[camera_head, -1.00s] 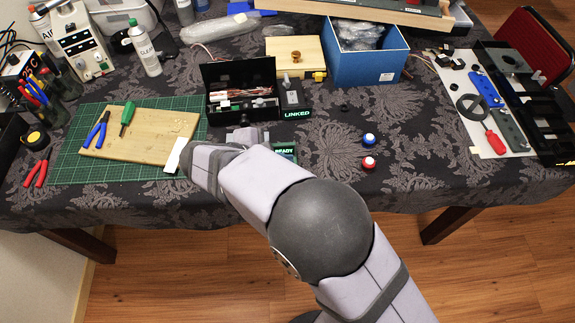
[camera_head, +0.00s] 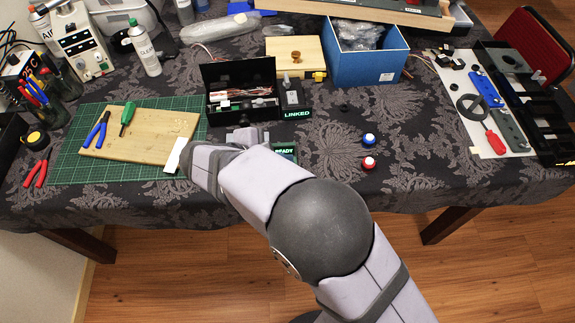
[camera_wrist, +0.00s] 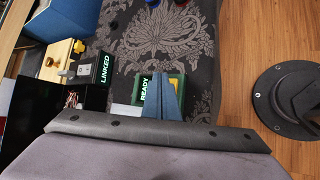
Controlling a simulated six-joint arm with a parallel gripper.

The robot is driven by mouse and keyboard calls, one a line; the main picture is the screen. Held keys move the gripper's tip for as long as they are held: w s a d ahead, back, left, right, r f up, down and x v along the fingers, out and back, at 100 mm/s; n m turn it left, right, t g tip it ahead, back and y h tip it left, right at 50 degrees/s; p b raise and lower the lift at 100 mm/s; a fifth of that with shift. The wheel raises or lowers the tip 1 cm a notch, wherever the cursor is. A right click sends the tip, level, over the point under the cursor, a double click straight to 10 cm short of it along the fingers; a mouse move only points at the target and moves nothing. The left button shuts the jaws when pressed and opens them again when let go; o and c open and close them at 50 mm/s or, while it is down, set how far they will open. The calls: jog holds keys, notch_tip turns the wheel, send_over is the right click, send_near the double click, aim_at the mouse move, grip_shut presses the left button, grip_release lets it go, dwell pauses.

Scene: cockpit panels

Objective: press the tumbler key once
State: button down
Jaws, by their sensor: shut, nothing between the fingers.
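A green panel with a lit READY label (camera_wrist: 144,90) is under my gripper (camera_wrist: 163,80) in the wrist view. Its label also shows in the head view (camera_head: 284,150), just right of my wrist. My gripper's fingers are together and empty, pointing at this panel and covering part of it. I cannot tell whether they touch it. A dark panel with a lit LINKED label (camera_head: 297,114) stands just behind, with a small metal lever (camera_head: 286,77) on it. I cannot make out for certain which part is the tumbler key; it may be hidden behind the fingers.
An open black box (camera_head: 240,76) with wires stands beside the LINKED panel. A blue box (camera_head: 366,62) is behind it. A green cutting mat (camera_head: 70,160) with a wooden board lies left. Blue (camera_head: 369,138) and red (camera_head: 369,162) knobs stand right, with clear cloth around them.

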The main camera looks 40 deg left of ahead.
jog(key=shift+f, duration=0.1)
dwell(0.3)
jog(key=shift+f, duration=0.35)
jog(key=shift+f+b, duration=0.4)
jog(key=shift+f, duration=0.05)
dwell(0.7)
jog(key=shift+r, duration=0.2)
jog(key=shift+r+p, duration=0.7)
jog(key=shift+r+p, duration=2.05)
jog(key=shift+r, duration=0.5)
